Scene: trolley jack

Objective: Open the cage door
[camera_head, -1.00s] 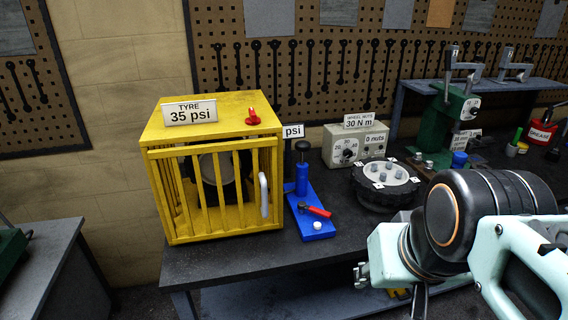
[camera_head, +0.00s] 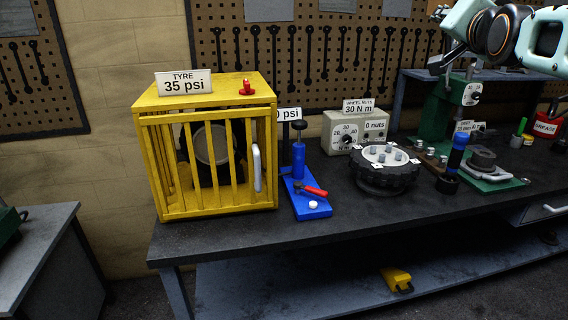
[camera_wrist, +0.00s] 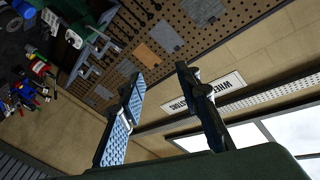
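The yellow cage (camera_head: 205,150) stands on the left end of the dark workbench. Its barred front door (camera_head: 206,165) looks shut, with a white upright handle (camera_head: 257,168) at its right side. A dark round tyre with a pale hub (camera_head: 212,144) shows behind the bars. In the head view my arm is raised at the upper right, well away from the cage, and my gripper's fingers are not clearly seen there. In the wrist view my gripper (camera_wrist: 160,85) has its two fingers apart with nothing between them. The cage does not show clearly in the wrist view.
A blue pump stand (camera_head: 304,195) with a red-handled tool is close to the cage's right. Further right are a grey dial box (camera_head: 352,132), a black wheel hub (camera_head: 386,168) and a green press (camera_head: 440,125). The bench front (camera_head: 340,228) is clear.

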